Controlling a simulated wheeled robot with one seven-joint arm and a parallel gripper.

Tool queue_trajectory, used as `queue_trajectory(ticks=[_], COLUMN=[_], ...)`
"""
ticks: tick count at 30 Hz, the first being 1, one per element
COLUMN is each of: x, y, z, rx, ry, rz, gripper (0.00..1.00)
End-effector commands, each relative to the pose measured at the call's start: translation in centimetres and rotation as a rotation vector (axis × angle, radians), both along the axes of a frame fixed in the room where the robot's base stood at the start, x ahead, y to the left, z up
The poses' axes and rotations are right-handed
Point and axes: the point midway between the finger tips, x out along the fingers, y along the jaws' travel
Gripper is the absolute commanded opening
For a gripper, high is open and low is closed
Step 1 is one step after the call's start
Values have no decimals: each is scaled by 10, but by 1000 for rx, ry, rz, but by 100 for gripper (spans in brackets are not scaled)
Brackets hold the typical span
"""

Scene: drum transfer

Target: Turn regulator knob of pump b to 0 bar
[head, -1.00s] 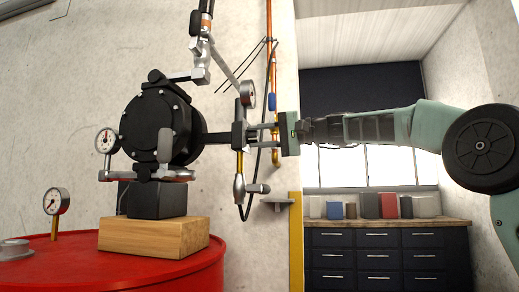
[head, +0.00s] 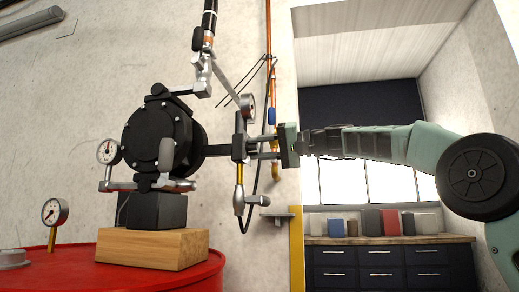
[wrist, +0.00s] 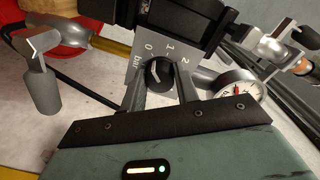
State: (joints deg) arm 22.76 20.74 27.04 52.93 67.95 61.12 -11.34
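The regulator knob (wrist: 158,74) is small, round and black. My gripper (wrist: 161,80) has one finger on each side of the knob. The fingers stand apart, with a narrow gap showing at the right; contact at the left cannot be told. In the head view my gripper (head: 263,148) reaches the regulator (head: 239,150) from the right, and the knob is hidden there.
A round gauge (wrist: 239,90) is close to my right finger, and a metal valve handle (wrist: 40,82) is at left. The black pump (head: 160,135) stands on a wooden block (head: 150,249) on a red drum (head: 90,275). A dark drawer cabinet (head: 375,268) is behind.

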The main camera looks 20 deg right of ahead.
Motion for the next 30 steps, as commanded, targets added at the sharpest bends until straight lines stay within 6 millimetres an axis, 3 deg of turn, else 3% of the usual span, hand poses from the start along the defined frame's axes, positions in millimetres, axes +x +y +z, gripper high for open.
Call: queue_trajectory(ticks=[1, 2, 14, 20, 30], x=[0, 0, -3, -21, -63], y=[0, 0, -7, -37, -105], z=[-1, -1, -1, -1, 2], rx=[-1, -1, 0, 0, 0], ry=[2, 2, 1, 1, 1], rz=[1, 1, -3, -6, -6], gripper=[44, 52, 52, 52, 52])
